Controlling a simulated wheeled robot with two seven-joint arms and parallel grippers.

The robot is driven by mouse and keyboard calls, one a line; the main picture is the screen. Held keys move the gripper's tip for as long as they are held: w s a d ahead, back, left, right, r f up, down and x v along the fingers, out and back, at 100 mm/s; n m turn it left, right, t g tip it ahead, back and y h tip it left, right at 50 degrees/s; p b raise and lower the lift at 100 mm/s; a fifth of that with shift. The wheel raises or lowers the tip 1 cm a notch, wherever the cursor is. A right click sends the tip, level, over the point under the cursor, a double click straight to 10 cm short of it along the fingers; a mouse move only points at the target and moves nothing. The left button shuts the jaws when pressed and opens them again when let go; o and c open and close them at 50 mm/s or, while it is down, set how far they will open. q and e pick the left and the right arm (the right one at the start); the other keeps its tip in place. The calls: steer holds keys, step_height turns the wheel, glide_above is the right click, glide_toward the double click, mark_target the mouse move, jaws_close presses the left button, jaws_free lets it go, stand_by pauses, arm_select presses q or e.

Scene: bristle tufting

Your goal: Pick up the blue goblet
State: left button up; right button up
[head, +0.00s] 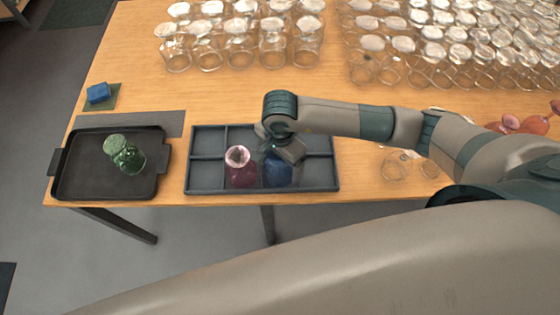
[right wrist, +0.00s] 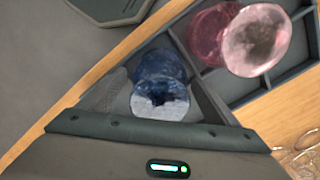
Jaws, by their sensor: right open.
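The blue goblet (head: 278,172) stands in a compartment of the dark divided tray (head: 317,187), just right of the pink goblet (head: 241,170). My right gripper (head: 282,155) is over the blue goblet from above and partly hides it. In the right wrist view, the blue goblet (right wrist: 160,75) lies between the open fingers of my right gripper (right wrist: 155,82); I cannot tell whether they touch it. The pink goblet (right wrist: 255,40) is beside it, in the neighbouring compartment. My left gripper is not in view.
A black tray (head: 80,175) with a green goblet (head: 125,155) is at the left. A blue sponge-like block (head: 98,93) lies on a green pad. Rows of clear glasses (head: 240,45) fill the back. A few clear glasses (head: 395,165) stand right of the divided tray.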

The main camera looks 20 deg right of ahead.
steer(key=c, duration=1.3)
steer(key=shift+o, duration=0.2)
steer(key=shift+w+r+b, duration=0.1)
steer(key=shift+r+b, duration=0.6)
steer(key=shift+r, duration=0.15)
steer(key=shift+s+r+b, duration=0.25)
steer(key=shift+r+b, duration=0.45)
steer(key=shift+r, duration=0.5)
steer(key=s+a+r, duration=0.1)
steer(key=s+r, duration=0.6)
steer(key=s, duration=0.4)
steer(key=shift+s, duration=0.15)
steer(key=shift+a, duration=0.1)
